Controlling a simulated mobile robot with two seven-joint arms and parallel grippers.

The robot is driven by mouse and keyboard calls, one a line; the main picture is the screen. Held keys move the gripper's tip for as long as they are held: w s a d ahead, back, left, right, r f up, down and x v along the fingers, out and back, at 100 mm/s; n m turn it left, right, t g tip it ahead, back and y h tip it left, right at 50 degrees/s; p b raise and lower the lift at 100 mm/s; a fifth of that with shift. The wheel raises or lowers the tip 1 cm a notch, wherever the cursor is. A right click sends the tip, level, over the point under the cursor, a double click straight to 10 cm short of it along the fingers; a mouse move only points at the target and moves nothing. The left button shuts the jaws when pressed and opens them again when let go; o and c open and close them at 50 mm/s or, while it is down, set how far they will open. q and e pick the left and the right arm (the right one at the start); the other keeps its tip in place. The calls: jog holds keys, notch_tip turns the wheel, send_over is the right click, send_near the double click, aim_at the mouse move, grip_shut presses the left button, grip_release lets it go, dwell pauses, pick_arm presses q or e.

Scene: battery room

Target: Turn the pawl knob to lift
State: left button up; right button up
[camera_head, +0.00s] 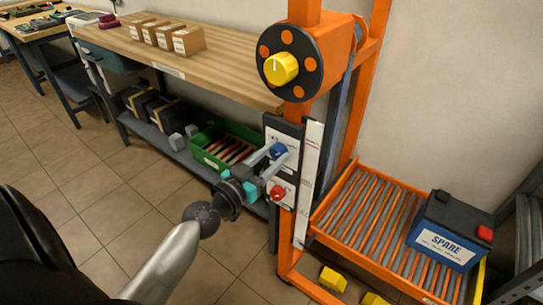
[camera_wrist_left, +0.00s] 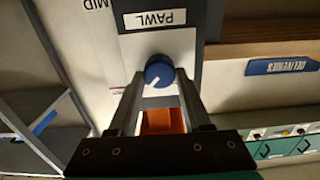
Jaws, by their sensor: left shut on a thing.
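The blue pawl knob (camera_head: 279,150) sits on a pale panel on the orange hoist post. It also shows in the left wrist view (camera_wrist_left: 158,72), below a plate reading "PAWL" (camera_wrist_left: 154,18); its white pointer mark slants to the lower left. My left gripper (camera_head: 277,155) reaches the panel from the lower left. Its two fingers (camera_wrist_left: 160,78) stand on either side of the knob and are shut on it. Small print on the panel is too small to read. My right gripper is not in view.
A red knob (camera_head: 277,193) sits just below the pawl knob. A large yellow knob (camera_head: 281,69) on a black disc is above. An orange roller tray (camera_head: 337,199) holds a blue "SPARE" battery (camera_head: 447,246) at right. A wooden bench (camera_head: 225,82) and green crate (camera_head: 197,152) stand behind.

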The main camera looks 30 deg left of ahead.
pick_arm(q)
grip_shut()
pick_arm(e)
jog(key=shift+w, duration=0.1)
pick_arm(q)
jog(key=n, duration=0.3)
jog(key=shift+a, duration=0.1)
jog(key=n, duration=0.7)
jog(key=shift+a, duration=0.1)
jog(key=n, duration=0.4)
jog(key=shift+f, duration=0.1)
jog(key=shift+n, duration=1.1)
jog(key=shift+f+n, duration=0.1)
jog(key=shift+n, duration=0.7)
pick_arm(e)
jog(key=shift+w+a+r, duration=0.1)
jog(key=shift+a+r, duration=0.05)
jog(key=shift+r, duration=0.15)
